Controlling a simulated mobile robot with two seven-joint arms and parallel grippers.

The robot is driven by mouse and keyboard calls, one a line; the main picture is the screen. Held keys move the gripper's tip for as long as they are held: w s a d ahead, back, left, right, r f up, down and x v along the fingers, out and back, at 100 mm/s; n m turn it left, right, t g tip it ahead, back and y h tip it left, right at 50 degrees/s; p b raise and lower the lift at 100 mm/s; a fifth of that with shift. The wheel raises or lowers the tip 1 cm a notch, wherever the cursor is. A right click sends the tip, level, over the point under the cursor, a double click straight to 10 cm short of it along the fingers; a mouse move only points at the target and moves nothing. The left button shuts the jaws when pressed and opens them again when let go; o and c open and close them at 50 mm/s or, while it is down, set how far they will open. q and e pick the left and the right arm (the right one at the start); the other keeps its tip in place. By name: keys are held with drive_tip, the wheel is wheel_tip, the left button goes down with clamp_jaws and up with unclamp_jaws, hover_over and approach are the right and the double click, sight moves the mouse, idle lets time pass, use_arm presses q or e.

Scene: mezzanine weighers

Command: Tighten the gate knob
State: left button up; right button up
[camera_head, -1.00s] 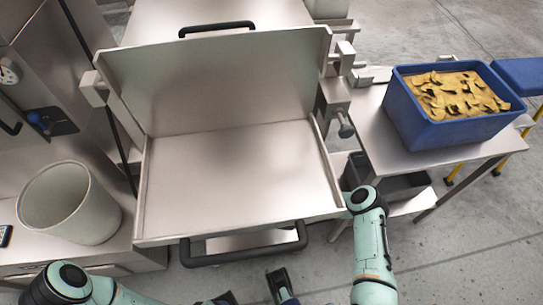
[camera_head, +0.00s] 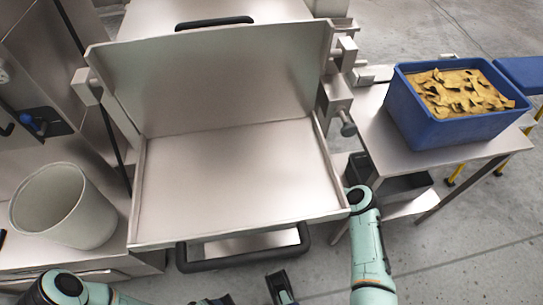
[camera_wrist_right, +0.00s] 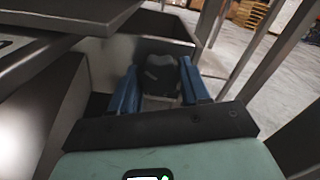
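A grey round knob (camera_head: 348,125) on a short stem shows at the right side of the steel weigher pan (camera_head: 235,190), below a group of steel brackets. I cannot tell how tight it is. In the right wrist view my right gripper (camera_wrist_right: 160,90) has its two blue fingers apart. A dark rounded object (camera_wrist_right: 160,72) shows between or beyond them, and contact is not clear. My right arm (camera_head: 364,225) is bent at the pan's front right corner. Dark gripper parts show at the bottom edge of the head view; the left fingers' opening is unclear.
A blue crate (camera_head: 440,125) of yellow-brown pieces stands on a steel table (camera_head: 381,135) at right. A dark tray (camera_head: 405,186) is below it. A pale bin (camera_head: 62,207) stands at left. A black handle (camera_head: 240,262) runs along the pan's front.

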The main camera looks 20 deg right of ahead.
use_arm(q)
drive_tip(key=s+d+r+g+p, duration=0.1)
drive_tip(key=s+r+p, duration=0.3)
drive_tip(key=shift+d+r+h, duration=0.3)
use_arm(e)
drive_tip(key=shift+a+r+m, duration=0.1)
drive_tip(key=shift+a+m, duration=0.1)
drive_tip(key=shift+m, duration=5.75)
drive_tip(key=shift+a+m, duration=0.2)
drive_tip(key=shift+m, duration=5.75)
use_arm(q)
drive_tip(key=shift+s, duration=0.1)
use_arm(e)
drive_tip(key=o, duration=0.9)
drive_tip(key=shift+o, duration=0.6)
